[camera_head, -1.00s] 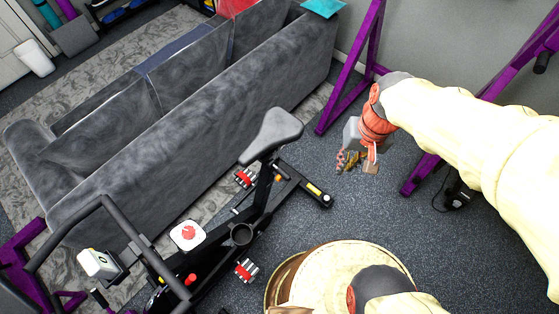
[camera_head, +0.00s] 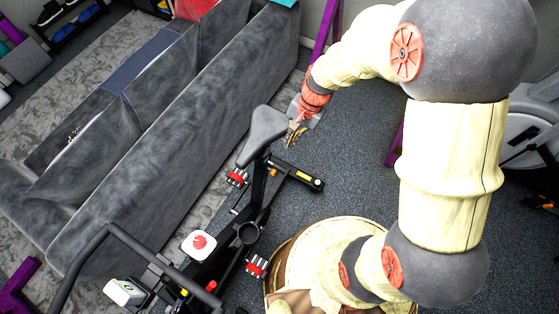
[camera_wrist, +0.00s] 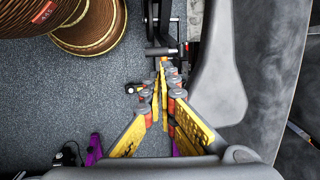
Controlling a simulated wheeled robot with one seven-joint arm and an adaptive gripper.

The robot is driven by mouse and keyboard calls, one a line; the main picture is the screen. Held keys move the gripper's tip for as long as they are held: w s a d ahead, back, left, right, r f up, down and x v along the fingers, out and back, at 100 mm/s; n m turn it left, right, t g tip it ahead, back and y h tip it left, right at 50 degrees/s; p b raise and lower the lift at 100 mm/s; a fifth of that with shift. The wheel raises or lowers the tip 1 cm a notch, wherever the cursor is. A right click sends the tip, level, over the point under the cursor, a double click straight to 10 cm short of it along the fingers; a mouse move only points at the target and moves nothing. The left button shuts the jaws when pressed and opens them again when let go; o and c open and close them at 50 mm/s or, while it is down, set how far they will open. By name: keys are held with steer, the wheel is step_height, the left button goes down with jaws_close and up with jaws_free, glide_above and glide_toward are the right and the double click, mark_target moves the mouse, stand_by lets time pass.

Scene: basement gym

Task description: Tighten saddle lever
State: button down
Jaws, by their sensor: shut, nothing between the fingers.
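The grey saddle (camera_head: 264,134) sits on top of the black exercise bike (camera_head: 262,195). My gripper (camera_head: 291,140) is beside the saddle's right side, pointing down. In the wrist view the saddle (camera_wrist: 218,82) is just right of my gripper (camera_wrist: 162,68), whose yellow fingers meet at the tips with nothing between them. A short dark bar (camera_wrist: 161,51) on the bike's frame shows just beyond the fingertips. I cannot tell whether it is the saddle lever or whether the fingers touch it. No lever can be made out in the head view.
A long grey sofa (camera_head: 180,125) stands close along the bike's left side. A purple frame (camera_head: 324,32) stands behind my arm. Dark floor (camera_head: 355,160) is clear to the right of the bike.

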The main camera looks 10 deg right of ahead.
mark_target(279, 166)
steer(key=b+x, duration=0.4)
steer(key=x, duration=0.9)
steer(key=shift+f, duration=0.45)
steer(key=shift+d+f+b, duration=0.1)
steer(key=shift+f+b, duration=0.1)
steer(key=shift+b, duration=0.3)
